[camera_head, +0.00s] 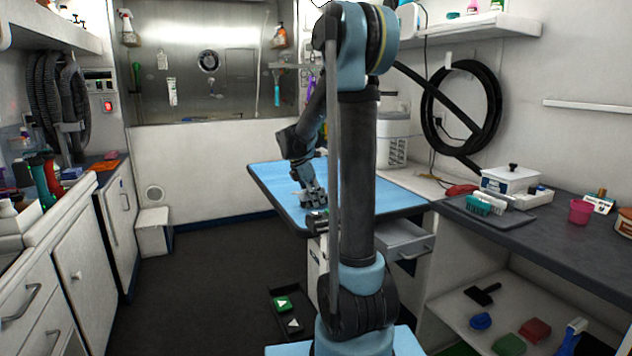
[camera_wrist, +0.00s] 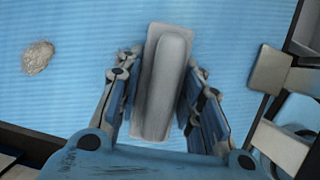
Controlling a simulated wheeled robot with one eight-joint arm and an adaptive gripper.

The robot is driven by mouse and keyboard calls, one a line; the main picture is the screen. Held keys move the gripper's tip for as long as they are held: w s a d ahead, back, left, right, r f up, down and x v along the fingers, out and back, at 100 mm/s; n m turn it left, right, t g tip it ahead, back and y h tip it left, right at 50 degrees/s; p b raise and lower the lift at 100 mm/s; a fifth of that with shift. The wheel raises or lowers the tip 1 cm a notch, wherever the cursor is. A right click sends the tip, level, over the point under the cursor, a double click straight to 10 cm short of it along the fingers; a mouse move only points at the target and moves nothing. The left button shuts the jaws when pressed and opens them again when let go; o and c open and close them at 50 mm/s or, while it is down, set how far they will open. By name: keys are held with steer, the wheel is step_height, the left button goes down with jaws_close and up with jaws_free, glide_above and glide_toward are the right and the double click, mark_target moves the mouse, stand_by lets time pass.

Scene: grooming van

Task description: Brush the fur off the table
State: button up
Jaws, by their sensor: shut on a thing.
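The grooming table (camera_head: 278,184) has a blue ribbed top with a dark edge and stands in the middle of the van. In the wrist view, the blue table top (camera_wrist: 95,30) fills most of the picture. A small beige clump of fur (camera_wrist: 38,57) lies on it at the upper left. My gripper (camera_wrist: 161,85) is shut on a grey brush (camera_wrist: 168,75), with a finger on each long side of it. The brush's underside is hidden, so I cannot tell whether it touches the table. In the head view, my gripper (camera_head: 310,197) is low over the table's near left part.
A drawer (camera_head: 408,243) stands open under the table's right side. A counter (camera_head: 540,240) on the right holds a teal brush (camera_head: 484,204), a white box (camera_head: 510,180) and a pink cup (camera_head: 581,211). The floor left of the table is clear.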

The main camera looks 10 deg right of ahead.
steer(key=shift+a+r, duration=0.3)
steer(key=shift+r, duration=0.3)
steer(key=shift+w+d+r, duration=0.15)
steer(key=shift+w+r, duration=0.05)
steer(key=shift+r, duration=0.05)
steer(key=shift+s+d+r, duration=0.1)
steer(key=shift+d+r, duration=0.1)
steer(key=shift+r, duration=2.6)
steer(key=shift+r, duration=0.15)
